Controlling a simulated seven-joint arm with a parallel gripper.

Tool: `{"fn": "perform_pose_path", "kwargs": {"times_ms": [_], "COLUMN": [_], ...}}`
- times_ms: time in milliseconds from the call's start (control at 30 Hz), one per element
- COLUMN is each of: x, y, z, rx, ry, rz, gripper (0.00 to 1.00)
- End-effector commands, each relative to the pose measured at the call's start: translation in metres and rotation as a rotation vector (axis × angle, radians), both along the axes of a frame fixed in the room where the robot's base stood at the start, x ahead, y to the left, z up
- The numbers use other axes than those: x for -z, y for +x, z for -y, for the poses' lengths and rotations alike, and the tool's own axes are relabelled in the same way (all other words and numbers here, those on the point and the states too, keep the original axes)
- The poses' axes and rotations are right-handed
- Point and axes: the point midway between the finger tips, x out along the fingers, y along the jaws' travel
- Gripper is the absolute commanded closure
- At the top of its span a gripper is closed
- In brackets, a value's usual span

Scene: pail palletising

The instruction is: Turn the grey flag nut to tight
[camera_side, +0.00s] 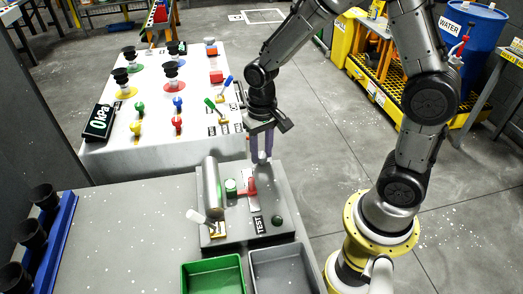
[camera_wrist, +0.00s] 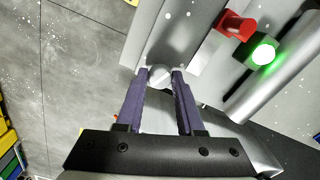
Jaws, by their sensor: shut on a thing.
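The grey flag nut (camera_wrist: 160,76) shows in the wrist view as a small, pale rounded piece at the edge of the grey test board (camera_wrist: 165,45). My gripper (camera_wrist: 159,74) has its two purple fingertips on either side of it and is shut on it. I cannot tell how far the nut is turned.
On the board are a silver cylinder (camera_side: 213,186), a lit green lamp (camera_wrist: 263,54), a red part (camera_side: 250,187), a white-handled valve (camera_side: 197,216) and a dark green knob (camera_side: 277,221). Green (camera_side: 213,262) and grey (camera_side: 283,258) bins stand in front. A white table (camera_side: 150,160) stands behind.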

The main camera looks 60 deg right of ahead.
Motion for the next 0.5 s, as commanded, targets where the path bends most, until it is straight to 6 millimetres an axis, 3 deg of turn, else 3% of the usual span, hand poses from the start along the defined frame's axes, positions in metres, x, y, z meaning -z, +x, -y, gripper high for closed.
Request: {"fn": "perform_pose_path", "kwargs": {"times_ms": [500], "x": [-0.0016], "y": [0.0006], "z": [0.0002], "rx": [-0.491], "ry": [0.000], "rz": [0.002], "gripper": [1.00]}}
